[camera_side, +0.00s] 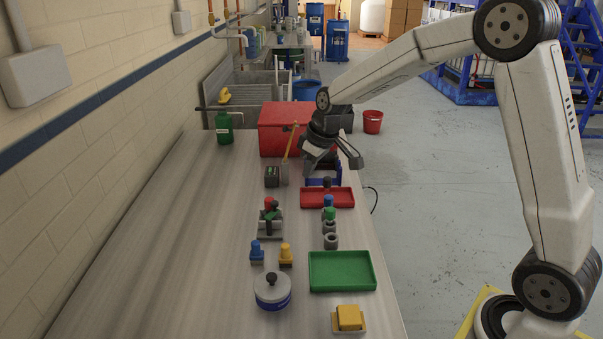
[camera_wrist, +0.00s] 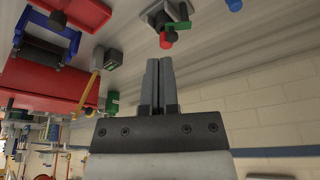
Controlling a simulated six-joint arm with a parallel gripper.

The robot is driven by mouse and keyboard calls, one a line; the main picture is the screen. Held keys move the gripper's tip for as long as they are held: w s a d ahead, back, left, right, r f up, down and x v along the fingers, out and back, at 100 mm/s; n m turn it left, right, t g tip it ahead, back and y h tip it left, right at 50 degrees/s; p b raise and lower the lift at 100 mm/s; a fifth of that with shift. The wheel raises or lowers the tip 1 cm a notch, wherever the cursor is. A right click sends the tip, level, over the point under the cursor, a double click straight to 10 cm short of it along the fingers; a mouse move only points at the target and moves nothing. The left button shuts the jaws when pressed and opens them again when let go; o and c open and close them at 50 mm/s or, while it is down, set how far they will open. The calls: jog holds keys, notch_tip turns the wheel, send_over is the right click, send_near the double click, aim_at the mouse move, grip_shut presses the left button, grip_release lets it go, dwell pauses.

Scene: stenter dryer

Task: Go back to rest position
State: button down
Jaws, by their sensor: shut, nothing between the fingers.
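My gripper (camera_side: 311,163) is over the far part of the bench, in front of the red box (camera_side: 278,130) and near the blue stand (camera_side: 322,180). In the wrist view its two fingers (camera_wrist: 159,62) lie together, shut, with nothing between them. The fingers point toward a fixture with a red knob and a green handle (camera_wrist: 173,30). That fixture (camera_side: 269,218) stands nearer the camera in the side view, apart from the gripper.
Near the gripper are a small dark box (camera_side: 272,177) and a red tray (camera_side: 327,197). A green tray (camera_side: 342,271), a round pot (camera_side: 272,291) and a yellow block (camera_side: 349,317) lie at the near end. The left side of the bench (camera_side: 170,240) is clear.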

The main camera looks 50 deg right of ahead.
jog(key=shift+s, duration=0.1)
dwell(0.3)
jog(key=s+a+f+m, duration=0.1)
jog(key=s+a+f, duration=0.1)
jog(key=s, duration=0.8)
jog(key=s+a+f+m, duration=0.1)
jog(key=s+a+f, duration=0.2)
jog(key=s, duration=0.7)
jog(key=shift+s+f+m+g+h, duration=0.3)
jog(key=shift+s+f+g+h, duration=0.1)
jog(key=shift+f, duration=0.55)
